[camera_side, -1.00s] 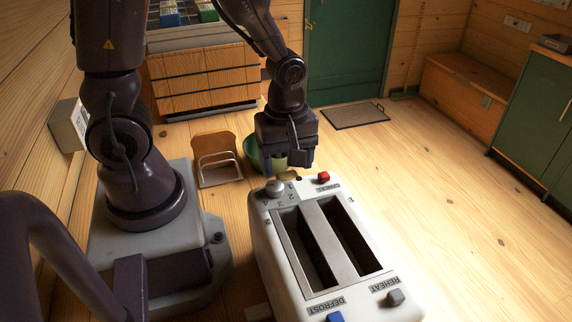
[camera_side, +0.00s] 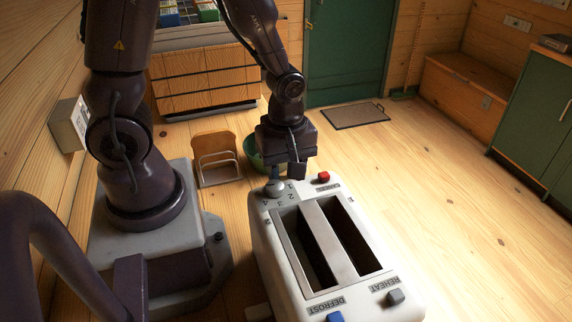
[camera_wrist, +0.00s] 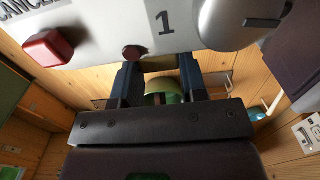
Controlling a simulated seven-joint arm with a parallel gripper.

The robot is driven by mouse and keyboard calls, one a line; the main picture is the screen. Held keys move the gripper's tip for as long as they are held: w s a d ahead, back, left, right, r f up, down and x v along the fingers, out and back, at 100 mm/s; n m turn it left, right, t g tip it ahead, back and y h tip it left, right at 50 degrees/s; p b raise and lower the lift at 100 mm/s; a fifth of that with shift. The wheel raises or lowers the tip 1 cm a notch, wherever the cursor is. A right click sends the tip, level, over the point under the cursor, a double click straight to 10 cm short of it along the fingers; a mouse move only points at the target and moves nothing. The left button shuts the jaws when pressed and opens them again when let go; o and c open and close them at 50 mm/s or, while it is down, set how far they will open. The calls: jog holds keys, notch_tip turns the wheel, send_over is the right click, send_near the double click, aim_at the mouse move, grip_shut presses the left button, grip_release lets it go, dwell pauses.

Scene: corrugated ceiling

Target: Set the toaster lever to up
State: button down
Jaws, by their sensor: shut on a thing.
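The white toaster (camera_side: 262,236) stands on the floor-like wooden surface, with two long slots on top. My gripper (camera_side: 287,178) points down at its far end, beside the grey dial and the red cancel button. In the wrist view, my gripper (camera_wrist: 159,68) has its two dark blue fingers close against the toaster's end, on either side of the tan lever (camera_wrist: 158,64). The fingers are shut on the lever, with a gap between them where it sits. In the side view the lever is hidden behind the toaster's edge and the fingers. Its exact height along the toaster's end cannot be told.
The red button (camera_side: 323,177) and dial (camera_side: 275,187) are close to the fingers. A green bowl (camera_side: 252,152) and a wooden rack (camera_side: 215,150) stand behind the toaster. The floor to the right is clear.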

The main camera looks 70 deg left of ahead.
jog(key=shift+f, duration=0.65)
jog(key=c, duration=0.6)
grip_release()
jog(key=shift+c, duration=0.2)
jog(key=shift+r, duration=0.2)
notch_tip(320, 180, up, 13)
jog(key=shift+f, duration=0.15)
